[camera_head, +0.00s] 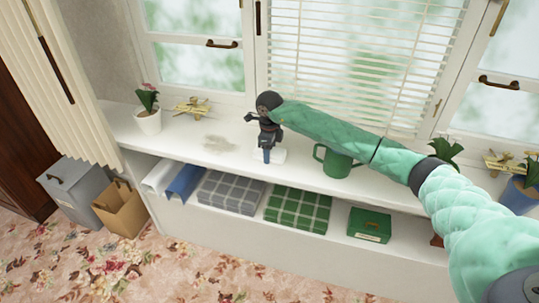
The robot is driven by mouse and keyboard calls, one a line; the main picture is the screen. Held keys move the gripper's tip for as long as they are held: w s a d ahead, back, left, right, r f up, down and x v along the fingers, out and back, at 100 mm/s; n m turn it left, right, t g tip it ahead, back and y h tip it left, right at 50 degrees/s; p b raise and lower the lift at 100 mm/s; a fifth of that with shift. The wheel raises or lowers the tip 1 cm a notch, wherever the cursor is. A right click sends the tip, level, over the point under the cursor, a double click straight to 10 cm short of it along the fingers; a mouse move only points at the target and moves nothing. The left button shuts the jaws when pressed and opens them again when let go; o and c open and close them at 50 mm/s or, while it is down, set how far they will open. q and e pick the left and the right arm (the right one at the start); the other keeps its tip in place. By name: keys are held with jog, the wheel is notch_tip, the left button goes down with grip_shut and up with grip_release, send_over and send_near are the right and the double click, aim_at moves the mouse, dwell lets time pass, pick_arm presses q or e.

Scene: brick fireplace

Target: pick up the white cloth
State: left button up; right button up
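A small white cloth (277,157) lies on the white windowsill shelf, near its front edge. My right arm comes in from the right, and my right gripper (267,156) points down with its fingertips at the cloth. The gripper covers part of the cloth. I cannot tell from this angle whether the fingers touch or grip it, or how far apart they are. My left gripper is not in view.
A green mug (336,163) stands close on the right, under my arm. A potted plant (148,118) and a brass model plane (193,107) stand left.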

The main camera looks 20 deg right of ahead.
jog(key=c, duration=0.3)
